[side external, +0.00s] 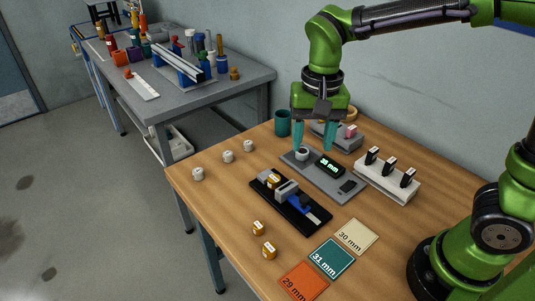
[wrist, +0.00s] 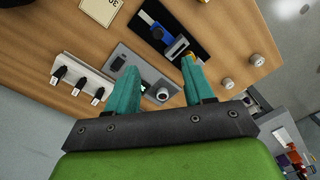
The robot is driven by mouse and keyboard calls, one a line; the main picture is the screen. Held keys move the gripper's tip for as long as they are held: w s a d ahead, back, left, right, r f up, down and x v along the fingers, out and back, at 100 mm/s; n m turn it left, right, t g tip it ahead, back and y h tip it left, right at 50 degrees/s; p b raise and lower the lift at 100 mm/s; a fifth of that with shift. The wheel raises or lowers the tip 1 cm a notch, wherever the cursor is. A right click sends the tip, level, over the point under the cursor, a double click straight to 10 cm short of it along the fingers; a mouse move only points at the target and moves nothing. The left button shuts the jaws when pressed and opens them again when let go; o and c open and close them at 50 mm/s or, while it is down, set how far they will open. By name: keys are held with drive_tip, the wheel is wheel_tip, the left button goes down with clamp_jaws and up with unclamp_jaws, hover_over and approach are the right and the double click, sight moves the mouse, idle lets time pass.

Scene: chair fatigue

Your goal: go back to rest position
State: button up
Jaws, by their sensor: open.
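My gripper (side external: 313,136) is open, with two teal fingers pointing down above the grey device with a display (side external: 324,178). Nothing shows between the fingers. In the wrist view the gripper (wrist: 166,98) also has its fingers apart.
Several white cylinders (side external: 228,156) stand at the table's left. Two yellow-and-white pieces (side external: 258,228) lie in front, near orange, teal and cream cards (side external: 332,259). A white rack (side external: 388,182) holds black-topped items at right. A teal cup (side external: 283,122) stands behind. A grey bench (side external: 200,85) is at the back left.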

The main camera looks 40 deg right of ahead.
drive_tip(key=s+d+r+n+t+y, duration=0.1)
drive_tip(key=s+d+r+n+t, duration=0.2)
drive_tip(key=s+d+t, duration=0.3)
drive_tip(key=s+d+r, duration=0.1)
drive_tip(key=s, duration=0.2)
drive_tip(key=shift+t+y, duration=0.4)
